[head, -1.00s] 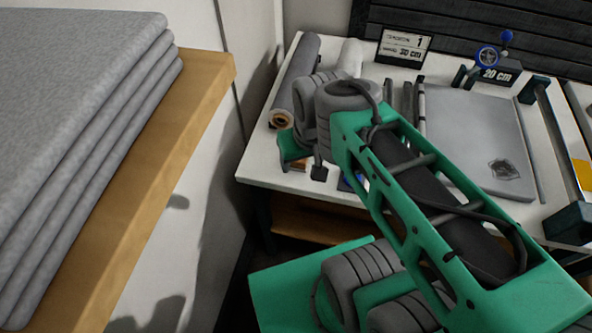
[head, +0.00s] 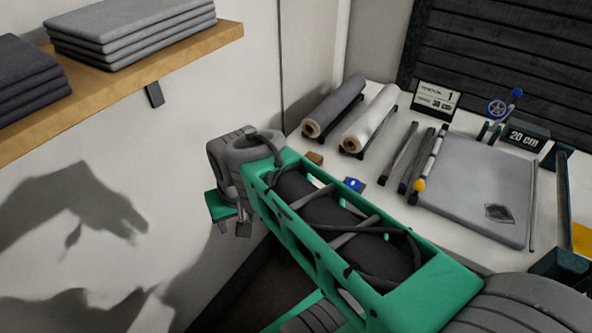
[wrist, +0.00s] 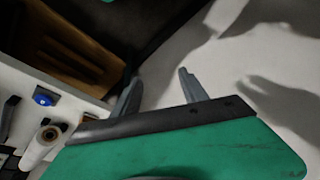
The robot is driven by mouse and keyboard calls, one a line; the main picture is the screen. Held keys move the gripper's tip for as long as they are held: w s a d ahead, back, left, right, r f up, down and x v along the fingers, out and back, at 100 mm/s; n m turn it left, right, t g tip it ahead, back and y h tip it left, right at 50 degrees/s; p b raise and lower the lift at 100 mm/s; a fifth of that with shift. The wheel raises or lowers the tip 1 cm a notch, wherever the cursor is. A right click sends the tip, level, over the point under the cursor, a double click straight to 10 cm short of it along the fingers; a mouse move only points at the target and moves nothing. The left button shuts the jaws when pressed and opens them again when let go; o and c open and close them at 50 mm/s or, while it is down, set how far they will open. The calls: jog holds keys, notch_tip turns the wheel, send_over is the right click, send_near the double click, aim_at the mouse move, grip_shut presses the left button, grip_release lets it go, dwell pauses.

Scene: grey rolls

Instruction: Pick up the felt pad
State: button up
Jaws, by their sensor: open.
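A flat grey slab (head: 470,175) lies on the white worktable at the right in the head view. A small dark diamond-shaped patch (head: 499,213) lies on its near right part. I cannot tell for sure which of these is the felt pad. My gripper is open and empty in the wrist view (wrist: 158,77), with its two grey fingers apart and only floor and wall beyond them. In the head view my gripper's end is left of the table, in front of the wall, well away from the slab. Its fingers are mostly hidden there.
Folded grey sheets (head: 130,32) lie on a wooden wall shelf (head: 190,58) at upper left. On the worktable (head: 378,150) are a grey roll (head: 335,103), a white roll (head: 372,120), several bars and a 20 cm sign (head: 524,140). An open wooden shelf (wrist: 70,45) shows under the table.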

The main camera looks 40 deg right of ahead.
jog(key=shift+o, duration=1.4)
jog(key=w+d+r+m, duration=0.1)
jog(key=w+d+m, duration=0.6)
jog(key=w+m, duration=0.1)
jog(key=shift+d, duration=0.15)
jog(key=m+t+y+p, duration=0.1)
jog(key=m, duration=2.1)
send_near(313, 156)
jog(key=x, duration=0.2)
jog(key=shift+f, duration=0.3)
jog(key=x, duration=0.7)
jog(key=shift+w+f+p, duration=0.15)
jog(key=shift+f+p, duration=0.15)
jog(key=shift+f, duration=0.05)
grip_shut()
jog(key=shift+r, duration=0.1)
jog(key=shift+r, duration=0.1)
